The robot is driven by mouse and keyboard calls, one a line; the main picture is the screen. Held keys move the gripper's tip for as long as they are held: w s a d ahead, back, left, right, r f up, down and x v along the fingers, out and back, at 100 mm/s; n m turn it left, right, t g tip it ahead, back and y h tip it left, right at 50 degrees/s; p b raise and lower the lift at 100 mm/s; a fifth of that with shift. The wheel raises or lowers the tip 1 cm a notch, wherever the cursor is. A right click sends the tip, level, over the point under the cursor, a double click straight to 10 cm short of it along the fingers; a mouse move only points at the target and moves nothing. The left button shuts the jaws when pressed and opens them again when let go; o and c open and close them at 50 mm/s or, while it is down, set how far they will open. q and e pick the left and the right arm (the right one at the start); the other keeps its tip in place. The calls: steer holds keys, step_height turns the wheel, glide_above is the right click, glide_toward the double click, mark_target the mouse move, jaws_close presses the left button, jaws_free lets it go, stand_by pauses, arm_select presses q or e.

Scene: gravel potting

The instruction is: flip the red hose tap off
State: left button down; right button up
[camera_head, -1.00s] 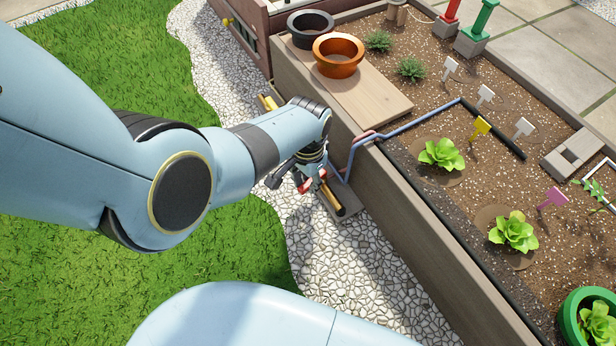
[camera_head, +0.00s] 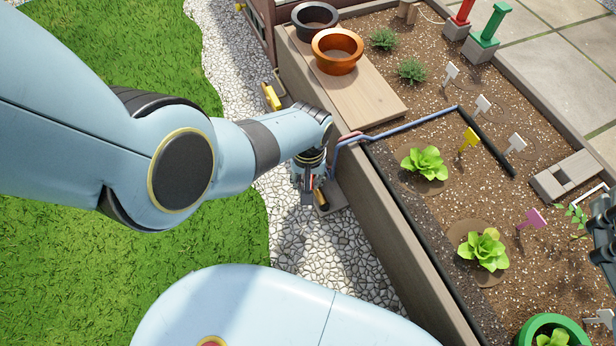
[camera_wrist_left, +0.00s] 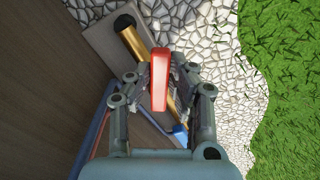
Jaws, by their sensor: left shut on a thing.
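The red tap handle (camera_wrist_left: 160,80) stands over a brass pipe (camera_wrist_left: 133,43) in the left wrist view. My left gripper (camera_wrist_left: 160,92) is shut on the handle, with a finger on each side of it. In the head view my left gripper (camera_head: 309,195) is low beside the planter's outer wall, and only a sliver of red shows between its fingers.
The wooden planter wall (camera_head: 392,240) runs close beside my left gripper. A blue hose (camera_head: 410,125) climbs over its rim into the soil. An orange pot (camera_head: 337,50) and a black pot (camera_head: 315,18) stand on a board (camera_head: 372,100). Gravel and lawn lie left.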

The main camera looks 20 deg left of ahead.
arm_select(q)
steer(key=shift+w+d+n, duration=0.15)
steer(key=shift+d+n, duration=0.2)
steer(key=shift+n, duration=0.55)
steer(key=shift+w+d+n, duration=0.1)
steer(key=shift+d+n, duration=0.2)
steer(key=shift+n, duration=0.4)
steer(key=shift+w+d+n, duration=0.15)
steer(key=shift+d+n, duration=0.05)
steer(key=shift+n, duration=0.4)
steer(key=shift+w+d+n, duration=0.2)
steer(key=shift+n, duration=0.5)
arm_select(e)
steer(key=shift+w+d+r+t, duration=0.25)
steer(key=shift+w+r, duration=0.2)
steer(key=shift+r, duration=0.25)
steer(key=shift+w+d+r+t, duration=0.15)
steer(key=shift+w+r+t, duration=0.2)
steer(key=shift+r, duration=0.3)
steer(key=shift+f, duration=0.1)
arm_select(q)
steer(key=c, duration=1.2)
jaws_free()
arm_select(e)
steer(key=shift+s+f, duration=0.1)
steer(key=shift+f, duration=0.1)
arm_select(q)
steer(key=shift+a, duration=0.1)
arm_select(e)
steer(key=shift+r, duration=0.1)
